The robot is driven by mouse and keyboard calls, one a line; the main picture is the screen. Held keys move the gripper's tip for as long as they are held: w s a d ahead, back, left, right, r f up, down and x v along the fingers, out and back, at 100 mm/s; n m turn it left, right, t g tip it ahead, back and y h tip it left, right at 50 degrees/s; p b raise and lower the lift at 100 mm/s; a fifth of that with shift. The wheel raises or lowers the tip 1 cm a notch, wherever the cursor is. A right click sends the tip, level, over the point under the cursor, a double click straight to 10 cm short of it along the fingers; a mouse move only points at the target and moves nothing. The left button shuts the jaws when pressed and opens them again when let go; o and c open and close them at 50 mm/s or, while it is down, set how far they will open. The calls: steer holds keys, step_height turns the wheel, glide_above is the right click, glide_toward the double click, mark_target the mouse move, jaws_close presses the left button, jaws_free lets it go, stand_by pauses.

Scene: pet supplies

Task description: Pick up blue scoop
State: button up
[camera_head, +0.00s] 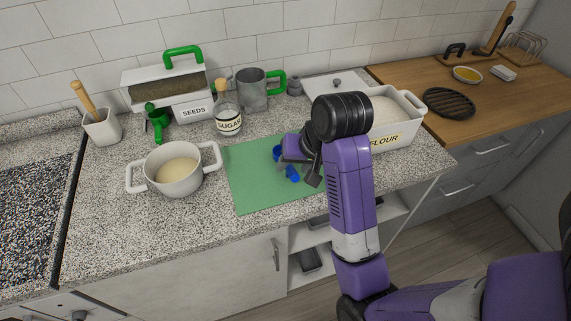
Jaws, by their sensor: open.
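The blue scoop (292,173) lies on the green mat (250,181) on the speckled counter. Part of it shows just left of and below my gripper, and the rest is hidden behind the gripper and wrist. My gripper (298,167) is open over the mat, close to the scoop. I cannot tell whether its fingers touch the scoop.
A white pot (173,171) stands left of the mat. Behind are a SEEDS bin (195,112), a green scoop (157,123), a SUGAR jar (228,122) and a grey mug (253,91). A FLOUR bin (397,134) stands right, beside my arm. The mat's lower left is clear.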

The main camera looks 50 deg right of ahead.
mark_target(293, 168)
steer(key=shift+w+d+f+b, duration=0.1)
steer(key=shift+w+f+b, duration=0.1)
steer(key=shift+f+b, duration=0.3)
steer(key=shift+x, duration=1.9)
steer(key=shift+d, duration=0.2)
jaws_close()
